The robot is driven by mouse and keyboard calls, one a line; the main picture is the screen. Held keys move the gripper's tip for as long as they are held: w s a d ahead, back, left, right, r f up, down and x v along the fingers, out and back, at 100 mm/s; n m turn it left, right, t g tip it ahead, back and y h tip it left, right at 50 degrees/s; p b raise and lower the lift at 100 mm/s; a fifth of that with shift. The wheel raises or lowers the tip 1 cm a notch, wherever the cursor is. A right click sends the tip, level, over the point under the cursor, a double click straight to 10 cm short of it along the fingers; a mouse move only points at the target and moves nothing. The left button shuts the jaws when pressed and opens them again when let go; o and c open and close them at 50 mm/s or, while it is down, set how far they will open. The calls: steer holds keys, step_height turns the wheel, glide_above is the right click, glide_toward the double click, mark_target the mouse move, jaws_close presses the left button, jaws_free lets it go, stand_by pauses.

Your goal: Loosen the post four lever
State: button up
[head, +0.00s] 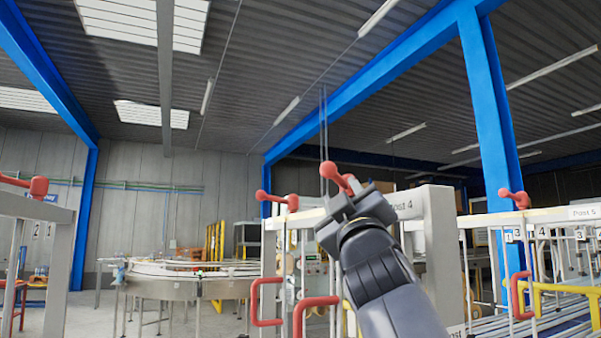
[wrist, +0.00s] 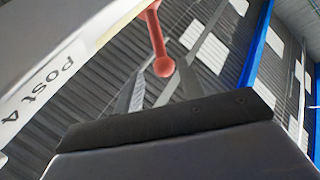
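The post four lever (head: 329,171) is red with a ball end and sits on top of the post labelled "Post 4" (head: 403,205). In the wrist view, the lever (wrist: 157,35) hangs down from the top with its ball in front of the finger gap. My gripper (head: 323,95) points upward beside the lever in the head view, its thin fingers rising past the ball. In the wrist view the grey fingers stand apart, so my gripper (wrist: 190,40) looks open. Contact with the lever cannot be told. My wrist hides part of the post's rail.
A red lever (head: 290,201) stands left of my gripper, another (head: 515,198) at the "Post 5" rail (head: 585,212), and another at far left (head: 38,186). Red handles (head: 268,322) hang below. A round conveyor table (head: 170,285) stands behind at left.

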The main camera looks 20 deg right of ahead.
mark_target(335, 177)
steer(key=p+x, duration=0.5)
steer(key=x, duration=0.5)
steer(key=shift+w+d+r, duration=0.1)
steer(key=shift+w+r, duration=0.15)
steer(key=shift+w, duration=0.05)
steer(key=shift+c, duration=0.4)
jaws_close()
